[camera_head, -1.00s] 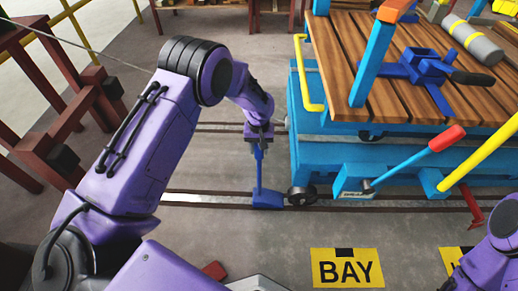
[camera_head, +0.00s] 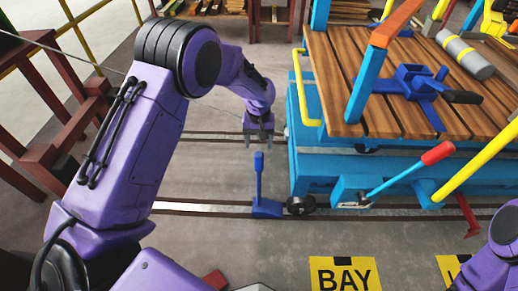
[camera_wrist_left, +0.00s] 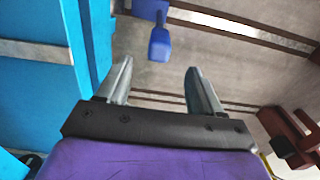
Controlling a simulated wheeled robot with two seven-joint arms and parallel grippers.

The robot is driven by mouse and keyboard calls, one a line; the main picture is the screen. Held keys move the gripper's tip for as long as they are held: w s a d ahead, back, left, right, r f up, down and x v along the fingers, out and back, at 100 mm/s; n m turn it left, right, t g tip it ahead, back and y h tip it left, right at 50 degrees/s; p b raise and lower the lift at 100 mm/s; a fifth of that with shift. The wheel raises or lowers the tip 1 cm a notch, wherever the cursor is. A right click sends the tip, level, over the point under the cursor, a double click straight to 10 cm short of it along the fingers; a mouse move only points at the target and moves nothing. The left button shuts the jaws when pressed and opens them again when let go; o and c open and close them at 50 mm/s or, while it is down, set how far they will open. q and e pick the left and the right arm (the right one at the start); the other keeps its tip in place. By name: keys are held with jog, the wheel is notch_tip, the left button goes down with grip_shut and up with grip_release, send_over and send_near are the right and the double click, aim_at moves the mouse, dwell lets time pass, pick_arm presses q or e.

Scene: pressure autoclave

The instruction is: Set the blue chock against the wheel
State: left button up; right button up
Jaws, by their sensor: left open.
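The blue chock (camera_head: 266,208) sits on the near rail, with its handle standing upright. The small dark wheel (camera_head: 300,205) of the blue cart is just to its right. They look very close, but I cannot tell whether they touch. My left gripper (camera_head: 258,143) is above the handle, open and empty, clear of it. In the left wrist view, my left gripper's fingers (camera_wrist_left: 158,76) are spread, and the chock's handle (camera_wrist_left: 159,46) lies beyond them with nothing between them. My right gripper is out of view.
The blue cart (camera_head: 400,166) with a plank deck (camera_head: 400,108) stands to the right of my left gripper. A red-tipped lever (camera_head: 408,168) and a yellow bar (camera_head: 478,163) jut out from it. Dark red frames (camera_head: 60,120) stand on the left.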

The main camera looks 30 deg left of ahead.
pick_arm(q)
jog(key=shift+r, duration=0.95)
jog(key=s+f+n+t, duration=0.1)
jog(key=s+f+t, duration=0.1)
jog(key=s+f, duration=1.4)
jog(key=s+a+f+y, duration=0.1)
jog(key=s, duration=0.8)
jog(key=s+a+f+t+y, duration=0.1)
jog(key=s+y, duration=0.1)
jog(key=s, duration=0.8)
jog(key=shift+a+n, duration=0.3)
jog(key=shift+a, duration=0.05)
jog(key=shift+w, duration=0.1)
